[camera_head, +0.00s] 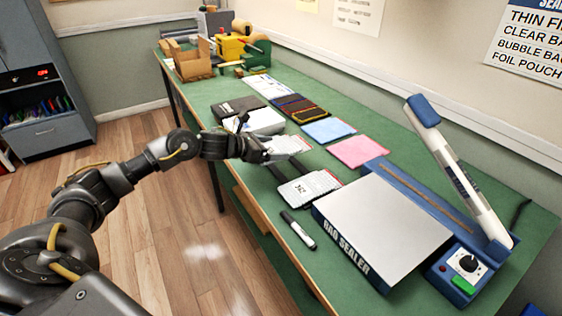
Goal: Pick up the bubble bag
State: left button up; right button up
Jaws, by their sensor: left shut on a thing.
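My left gripper (265,156) is over the near edge of the green bench, shut on the near left edge of a pale whitish bag (290,144). Its fingertips are small and partly hidden by the wrist. The bag is low, at or just above the bench; I cannot tell whether it touches. I cannot tell for sure from its surface that it is the bubble bag. A blue pack (328,130) and a pink pack (358,151) lie flat to its right. A white pack with dark print (309,188) lies nearer. My right gripper is not in view.
A bag sealer (385,230) with its arm raised fills the bench's near right. A black marker (298,230) lies beside it. A white box (258,121) and dark packs (301,108) lie beyond the gripper. Cardboard and yellow items (230,46) stand at the far end.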

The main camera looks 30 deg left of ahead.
pick_arm(q)
jog(key=s+a+r+b, duration=0.3)
jog(key=s+a+r, duration=0.2)
jog(key=a, duration=0.5)
jog(key=shift+r, duration=0.8)
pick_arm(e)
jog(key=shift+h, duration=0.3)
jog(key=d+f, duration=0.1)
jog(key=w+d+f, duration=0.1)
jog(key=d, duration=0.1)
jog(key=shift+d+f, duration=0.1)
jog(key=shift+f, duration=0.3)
pick_arm(q)
jog(key=shift+s+d, duration=0.1)
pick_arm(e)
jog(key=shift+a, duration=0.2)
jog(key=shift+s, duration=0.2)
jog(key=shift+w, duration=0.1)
